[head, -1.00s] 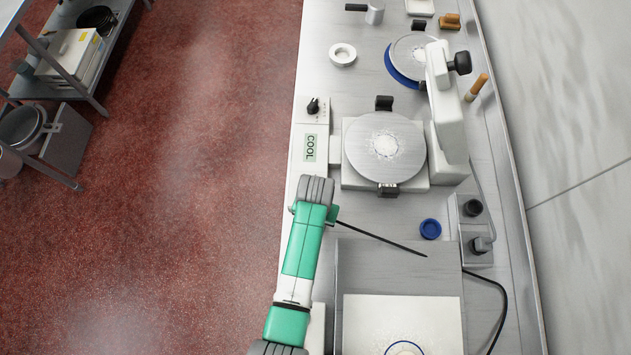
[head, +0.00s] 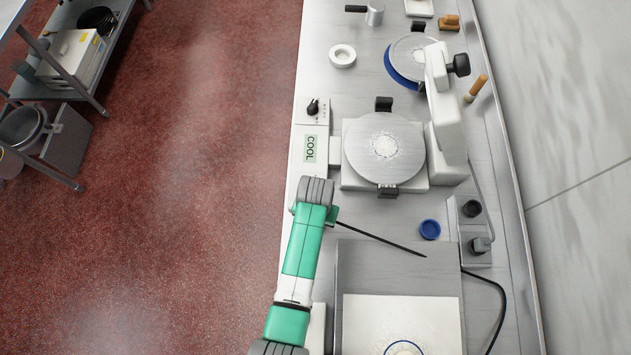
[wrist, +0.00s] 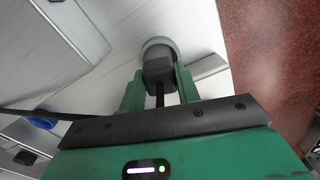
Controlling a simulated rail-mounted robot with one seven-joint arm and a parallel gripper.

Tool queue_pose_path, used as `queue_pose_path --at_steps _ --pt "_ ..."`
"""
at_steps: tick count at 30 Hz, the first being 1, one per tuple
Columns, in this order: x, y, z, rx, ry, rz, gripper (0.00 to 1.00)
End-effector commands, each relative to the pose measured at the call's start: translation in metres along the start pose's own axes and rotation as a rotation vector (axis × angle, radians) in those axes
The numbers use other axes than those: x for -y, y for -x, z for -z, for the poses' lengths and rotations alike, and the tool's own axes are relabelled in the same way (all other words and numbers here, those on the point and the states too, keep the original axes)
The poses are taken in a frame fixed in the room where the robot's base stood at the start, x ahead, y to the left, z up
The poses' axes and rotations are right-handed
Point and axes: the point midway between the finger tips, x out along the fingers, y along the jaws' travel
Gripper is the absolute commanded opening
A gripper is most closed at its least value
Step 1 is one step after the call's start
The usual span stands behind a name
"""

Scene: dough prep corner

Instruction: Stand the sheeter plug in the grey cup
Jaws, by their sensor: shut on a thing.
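In the wrist view my gripper (wrist: 160,84) is shut on the dark grey sheeter plug (wrist: 158,69), which sits between its two green fingers. A black cord (wrist: 160,95) shows at the plug's near end. The round, light grey cup (wrist: 160,42) is directly beyond the plug, and its rim shows around the plug's far end. I cannot tell whether the plug is inside the cup or just in front of it. In the head view my arm hides my gripper, the plug and the cup. A black cord (head: 380,238) runs right from beside my arm.
A blue cup (head: 430,229) stands right of my arm, near a socket box (head: 470,232). A press with a round plate (head: 383,147) and a COOL display (head: 310,149) stands behind. A white ring-shaped cup (head: 342,56) is farther back. A steel board (head: 395,268) lies in front.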

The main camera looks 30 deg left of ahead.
Motion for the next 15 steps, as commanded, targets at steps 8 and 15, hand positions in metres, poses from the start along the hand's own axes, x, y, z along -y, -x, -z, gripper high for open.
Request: queue_pose_path --at_steps 8,15 --pt "0.0 -0.005 0.0 0.0 0.0 0.0 0.0" --pt "0.0 -0.011 0.0 0.0 0.0 0.0 0.0"
